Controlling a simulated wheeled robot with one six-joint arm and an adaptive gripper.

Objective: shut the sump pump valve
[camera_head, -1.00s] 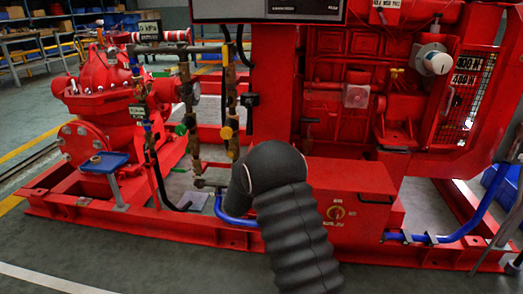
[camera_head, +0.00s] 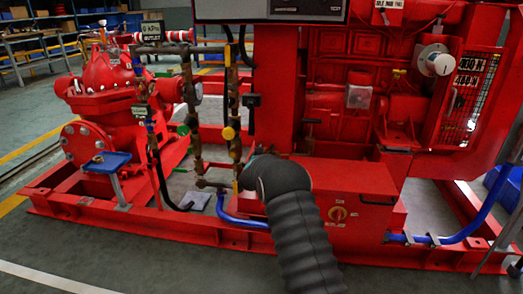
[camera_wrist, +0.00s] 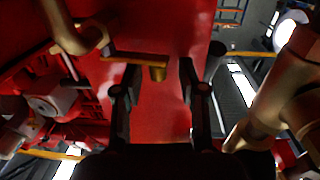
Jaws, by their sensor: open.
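In the wrist view my gripper (camera_wrist: 160,84) is open, with one dark finger on each side and red metal behind. A brass lever-like part (camera_wrist: 130,58) lies across the view just ahead of the fingertips. Its short stub (camera_wrist: 157,74) shows in the gap between the fingers, and I cannot tell whether they touch it. In the head view my dark arm hides the gripper. There, brass pipes (camera_head: 234,100) carry a yellow round part (camera_head: 228,133) and a green one (camera_head: 183,130). No label shows which part is the sump pump valve.
A thick brass pipe (camera_wrist: 283,88) stands close on the right in the wrist view, and another curved one (camera_wrist: 72,36) on the left. In the head view a red box (camera_head: 345,195) stands right beside my arm. Grey floor (camera_head: 120,262) is clear in front.

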